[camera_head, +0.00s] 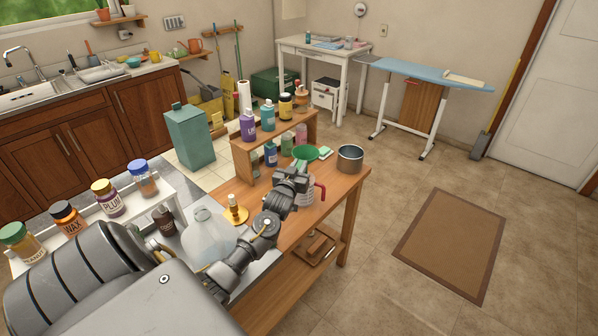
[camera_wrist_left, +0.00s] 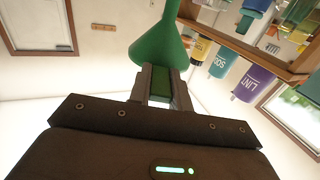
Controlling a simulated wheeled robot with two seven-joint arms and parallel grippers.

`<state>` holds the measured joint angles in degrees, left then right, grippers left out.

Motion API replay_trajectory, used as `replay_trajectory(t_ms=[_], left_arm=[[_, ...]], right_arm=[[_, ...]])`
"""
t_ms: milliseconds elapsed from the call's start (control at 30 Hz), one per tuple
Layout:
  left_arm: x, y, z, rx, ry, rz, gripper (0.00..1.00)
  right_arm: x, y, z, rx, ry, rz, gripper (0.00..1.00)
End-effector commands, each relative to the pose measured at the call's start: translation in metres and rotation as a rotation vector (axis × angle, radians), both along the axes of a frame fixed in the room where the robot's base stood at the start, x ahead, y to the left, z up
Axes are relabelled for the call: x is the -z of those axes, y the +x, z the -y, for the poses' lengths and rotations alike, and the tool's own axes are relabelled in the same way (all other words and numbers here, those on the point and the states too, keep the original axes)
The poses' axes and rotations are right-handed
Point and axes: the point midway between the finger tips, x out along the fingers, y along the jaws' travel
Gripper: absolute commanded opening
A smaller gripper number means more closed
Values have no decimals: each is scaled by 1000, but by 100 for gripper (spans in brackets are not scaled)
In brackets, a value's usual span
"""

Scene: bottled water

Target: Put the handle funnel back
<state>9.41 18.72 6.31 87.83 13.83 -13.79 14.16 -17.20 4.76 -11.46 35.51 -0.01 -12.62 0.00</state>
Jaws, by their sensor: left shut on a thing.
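The green handle funnel (camera_head: 306,153) is at the far end of my left arm in the head view, beside the small wooden shelf. In the left wrist view the funnel (camera_wrist_left: 158,42) is large and tilted, with its green handle between my fingers. My left gripper (camera_head: 297,168) is shut on that handle; its fingers also show in the left wrist view (camera_wrist_left: 163,84). A pale jug with a red handle (camera_head: 318,193) is partly hidden behind the gripper; I cannot tell whether the funnel touches it. My right gripper is not in view.
The wooden shelf (camera_head: 243,158) carries several bottles. A metal pot (camera_head: 350,157) stands right of the funnel on the wooden table. A white rack (camera_head: 125,215) holds several labelled jars.

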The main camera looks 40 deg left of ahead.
Motion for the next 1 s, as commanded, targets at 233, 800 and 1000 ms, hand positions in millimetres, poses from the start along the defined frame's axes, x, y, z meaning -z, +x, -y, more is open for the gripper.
replay_trajectory(t_ms=[233, 800, 1000], left_arm=[[22, 0, 1, 1, -2, -1, 0], [34, -1, 1, 1, -2, -2, 0], [35, -1, 1, 1, -1, -3, 25]], right_arm=[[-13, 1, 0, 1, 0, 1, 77], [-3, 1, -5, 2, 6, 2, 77], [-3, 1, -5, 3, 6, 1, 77]])
